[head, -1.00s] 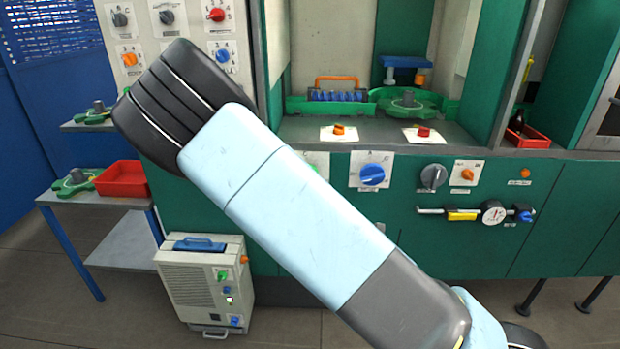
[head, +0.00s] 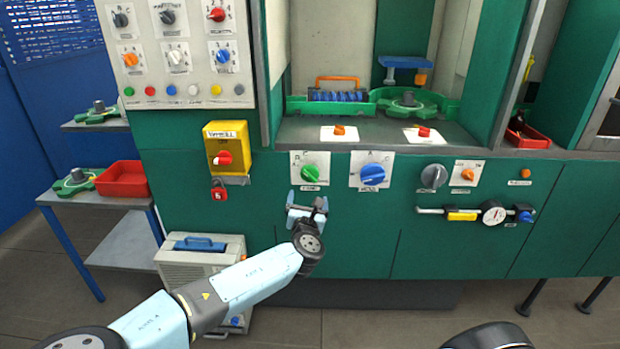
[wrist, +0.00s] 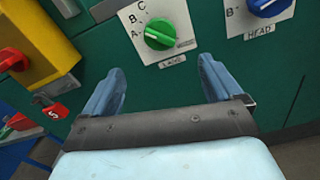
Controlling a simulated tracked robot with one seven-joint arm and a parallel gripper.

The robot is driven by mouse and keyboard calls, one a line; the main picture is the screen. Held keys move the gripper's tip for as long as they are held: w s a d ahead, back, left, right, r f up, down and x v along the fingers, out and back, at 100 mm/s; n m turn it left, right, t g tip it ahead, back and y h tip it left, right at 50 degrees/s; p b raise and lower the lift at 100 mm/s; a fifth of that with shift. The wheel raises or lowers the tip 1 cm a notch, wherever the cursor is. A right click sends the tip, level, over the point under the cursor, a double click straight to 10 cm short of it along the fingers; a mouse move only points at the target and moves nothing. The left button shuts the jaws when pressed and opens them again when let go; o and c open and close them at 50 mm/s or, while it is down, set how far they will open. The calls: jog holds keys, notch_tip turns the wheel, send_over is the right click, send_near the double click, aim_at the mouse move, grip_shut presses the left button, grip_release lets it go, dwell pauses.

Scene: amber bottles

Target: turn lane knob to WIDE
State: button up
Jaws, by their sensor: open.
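A green knob (head: 310,172) sits on a white plate on the green machine front. In the wrist view the same green knob (wrist: 158,36) has the letters A, B and C at its left and upper left, and a small grey label at its lower right. The tag under it seems to read LANE; I cannot read WIDE anywhere. My gripper (head: 306,206) is open and empty just below the knob plate, apart from the knob. In the wrist view its fingers (wrist: 160,78) point toward the panel, below the knob.
A blue HEAD knob (head: 372,175) is right of the green knob. A yellow switch box (head: 226,141) with a red knob and a red padlock (head: 219,192) is to the left. A gauge bar (head: 470,214) sticks out at the right.

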aim_at(309, 178)
jog(key=w, duration=1.3)
jog(key=shift+w+d, duration=0.25)
jog(key=shift+w, duration=0.1)
jog(key=c, duration=1)
